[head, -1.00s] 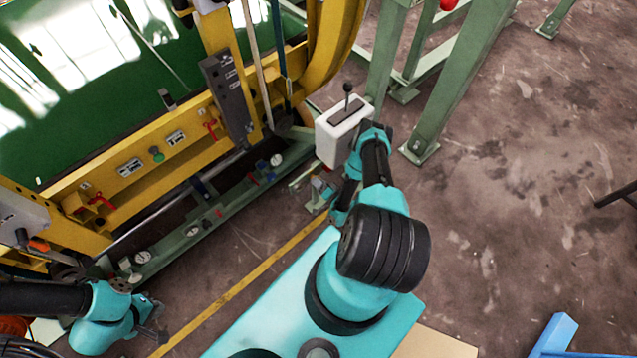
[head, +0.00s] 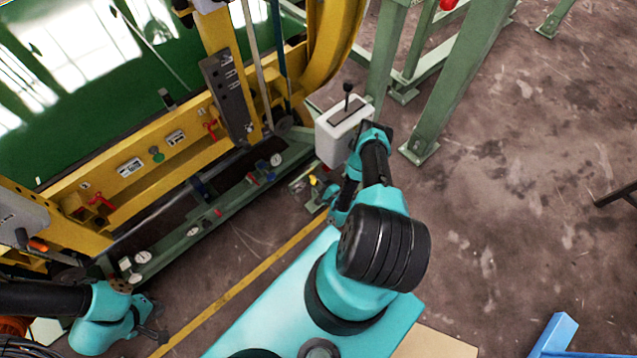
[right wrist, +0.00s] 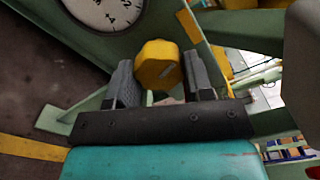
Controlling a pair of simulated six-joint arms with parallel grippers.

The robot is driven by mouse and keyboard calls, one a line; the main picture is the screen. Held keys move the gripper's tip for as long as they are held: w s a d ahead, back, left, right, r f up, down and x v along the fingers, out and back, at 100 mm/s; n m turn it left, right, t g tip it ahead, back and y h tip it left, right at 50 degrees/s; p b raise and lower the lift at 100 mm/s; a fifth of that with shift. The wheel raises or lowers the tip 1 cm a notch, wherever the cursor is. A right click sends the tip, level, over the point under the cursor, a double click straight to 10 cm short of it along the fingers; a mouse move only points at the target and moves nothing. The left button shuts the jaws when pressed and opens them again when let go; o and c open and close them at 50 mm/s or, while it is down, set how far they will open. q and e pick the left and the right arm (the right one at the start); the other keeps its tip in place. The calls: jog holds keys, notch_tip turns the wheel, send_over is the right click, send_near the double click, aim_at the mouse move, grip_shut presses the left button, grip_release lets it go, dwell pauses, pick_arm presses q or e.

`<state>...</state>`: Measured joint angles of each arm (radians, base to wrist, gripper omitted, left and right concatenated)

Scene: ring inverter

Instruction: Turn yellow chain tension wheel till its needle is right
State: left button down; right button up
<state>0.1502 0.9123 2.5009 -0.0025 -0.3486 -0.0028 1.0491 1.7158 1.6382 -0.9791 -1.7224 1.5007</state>
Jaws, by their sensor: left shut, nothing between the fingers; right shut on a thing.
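The yellow wheel (right wrist: 158,65) sits between the two grey fingers of my right gripper (right wrist: 163,75) in the right wrist view. The gripper is shut on it. Above and to the left is a round white gauge (right wrist: 110,8) with black markings, cut off by the top edge; I cannot make out its needle there. In the head view the yellow wheel (head: 313,180) is a small patch at my right gripper (head: 328,190), below the white lever box. A gauge (head: 276,160) nearby is too small to read. My left gripper (head: 155,322) is shut and empty at lower left.
The white box with a black lever (head: 345,127) stands just above my right gripper. A green rail with more gauges (head: 141,257) runs along the yellow machine frame (head: 130,165). Green posts (head: 455,90) stand to the right. Open floor lies at the right.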

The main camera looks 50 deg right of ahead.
jog(key=m, duration=0.6)
jog(key=shift+a+m, duration=0.1)
jog(key=shift+m, duration=0.2)
jog(key=m, duration=0.6)
jog(key=shift+m, duration=0.4)
jog(key=o, duration=0.9)
jog(key=shift+s, duration=0.1)
jog(key=s, duration=0.5)
jog(key=s+a, duration=0.1)
jog(key=s, duration=1.1)
jog(key=shift+a, duration=0.35)
